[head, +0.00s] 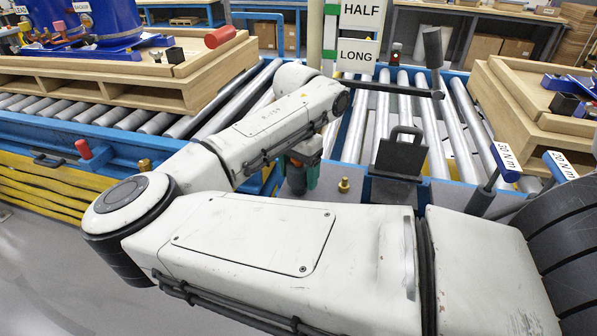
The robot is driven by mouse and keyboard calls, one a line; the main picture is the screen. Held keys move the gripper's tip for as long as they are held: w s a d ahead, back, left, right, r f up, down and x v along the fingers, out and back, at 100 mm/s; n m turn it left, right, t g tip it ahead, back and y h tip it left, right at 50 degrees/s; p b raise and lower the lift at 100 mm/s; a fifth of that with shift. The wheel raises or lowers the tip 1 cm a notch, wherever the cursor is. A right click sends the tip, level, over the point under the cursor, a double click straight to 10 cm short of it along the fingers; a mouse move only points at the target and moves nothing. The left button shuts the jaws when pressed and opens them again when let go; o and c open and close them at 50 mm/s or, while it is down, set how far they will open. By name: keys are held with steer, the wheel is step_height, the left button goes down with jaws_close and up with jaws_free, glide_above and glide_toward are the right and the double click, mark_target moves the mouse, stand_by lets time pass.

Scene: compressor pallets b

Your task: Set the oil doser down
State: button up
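My arm crosses the picture from the lower right to an elbow at the left, then reaches back to a wrist at the top middle. No thing can be clearly made out as the oil doser.
A roller conveyor (432,135) runs behind the arm. Wooden pallets stand left (150,88) and right (500,100), with blue compressor parts (85,20) on the left one. A HALF/LONG sign (358,32), a black handled box (400,155) and torque tools (505,162) stand near.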

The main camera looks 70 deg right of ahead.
steer(key=shift+o, duration=1.2)
steer(key=shift+r, duration=0.1)
steer(key=shift+r+p, duration=0.2)
steer(key=shift+p, duration=0.2)
step_height(320, 180, up, 7)
steer(key=shift+r+b, duration=0.1)
steer(key=shift+b, duration=0.45)
steer(key=shift+a, duration=0.1)
